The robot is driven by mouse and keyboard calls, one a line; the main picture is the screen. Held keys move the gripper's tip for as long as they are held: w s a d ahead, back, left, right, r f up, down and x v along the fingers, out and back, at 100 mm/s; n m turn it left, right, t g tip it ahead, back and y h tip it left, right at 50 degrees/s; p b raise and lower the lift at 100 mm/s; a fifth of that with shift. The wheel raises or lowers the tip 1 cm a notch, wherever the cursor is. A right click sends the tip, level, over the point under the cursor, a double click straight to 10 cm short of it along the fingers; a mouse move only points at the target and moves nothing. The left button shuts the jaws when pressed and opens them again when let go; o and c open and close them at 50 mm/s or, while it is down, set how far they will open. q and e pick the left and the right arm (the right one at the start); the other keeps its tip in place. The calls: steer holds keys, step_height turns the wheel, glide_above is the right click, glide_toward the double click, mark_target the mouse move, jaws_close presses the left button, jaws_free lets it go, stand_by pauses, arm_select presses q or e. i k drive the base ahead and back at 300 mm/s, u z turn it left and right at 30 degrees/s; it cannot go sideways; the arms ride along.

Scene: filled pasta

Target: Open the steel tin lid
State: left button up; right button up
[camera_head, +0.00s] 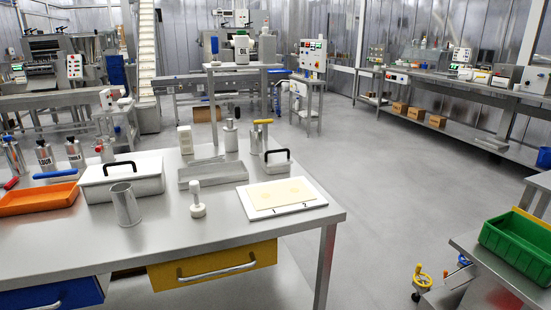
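Two lidded boxes with black bar handles stand on the steel table (240,232); I cannot tell for sure which is the steel tin. The larger, pale box (140,187) is at the left, and its flat lid (100,172) appears to lie closed on top. The smaller, greyish box (281,167) is at the back right of the table, and its top with the handle (277,152) also looks closed. Neither of my grippers shows in this view.
An open steel cylinder (125,204) stands before the larger box, an orange tray (38,198) left of it. A white stamp-like tool (197,207), a low steel tray (212,173) and a white board (283,207) with dough lie rightward. Bare tabletop runs along the front.

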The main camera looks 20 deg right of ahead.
mark_target(278, 157)
steer(key=z, duration=1.8)
steer(key=i, duration=1.8)
steer(key=u, duration=0.8)
